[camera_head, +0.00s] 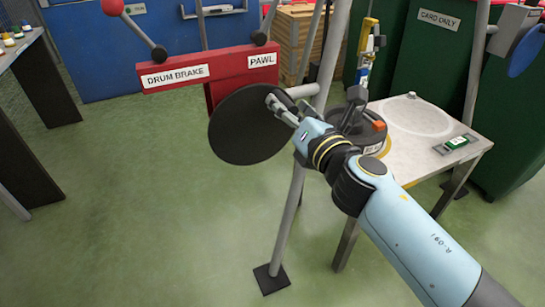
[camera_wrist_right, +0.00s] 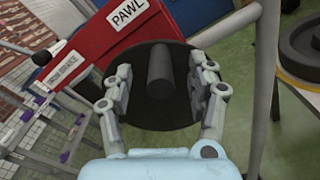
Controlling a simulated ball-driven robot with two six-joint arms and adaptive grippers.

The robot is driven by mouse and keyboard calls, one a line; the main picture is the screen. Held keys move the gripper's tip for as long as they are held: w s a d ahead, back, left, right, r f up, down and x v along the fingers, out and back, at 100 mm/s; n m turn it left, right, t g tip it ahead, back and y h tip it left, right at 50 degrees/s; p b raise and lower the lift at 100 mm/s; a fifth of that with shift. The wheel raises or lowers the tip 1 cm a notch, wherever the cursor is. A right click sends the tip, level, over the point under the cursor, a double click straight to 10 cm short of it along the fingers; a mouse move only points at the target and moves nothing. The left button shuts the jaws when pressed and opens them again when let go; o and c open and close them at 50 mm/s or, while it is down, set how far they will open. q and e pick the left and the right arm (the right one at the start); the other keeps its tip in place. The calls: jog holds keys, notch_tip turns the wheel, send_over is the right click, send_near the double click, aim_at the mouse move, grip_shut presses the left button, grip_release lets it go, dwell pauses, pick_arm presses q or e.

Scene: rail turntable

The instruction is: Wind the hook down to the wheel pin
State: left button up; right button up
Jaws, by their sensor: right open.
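The dark round crank disc (camera_head: 238,128) is on the front of the red winch box (camera_head: 225,72). Its dark cylindrical handle (camera_wrist_right: 160,72) points toward my right wrist camera. My right gripper (camera_head: 279,107) is open at the disc, with one finger on each side of the handle in the wrist view; contact is unclear. A yellow and blue hanging piece (camera_head: 367,45), apparently the hook block, is above the dark wheel (camera_head: 345,133) on the table. The hook tip and pin are hard to make out. My left gripper is out of view.
The box carries DRUM BRAKE (camera_head: 175,76) and PAWL (camera_head: 262,61) labels, with levers above. A grey stand leg (camera_head: 288,225) runs to the floor beside the pale table (camera_head: 405,160). Green cabinets stand behind. Floor at left front is clear.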

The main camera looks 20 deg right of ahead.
jog(key=s+b, duration=0.1)
jog(key=s, duration=0.6)
dwell(0.3)
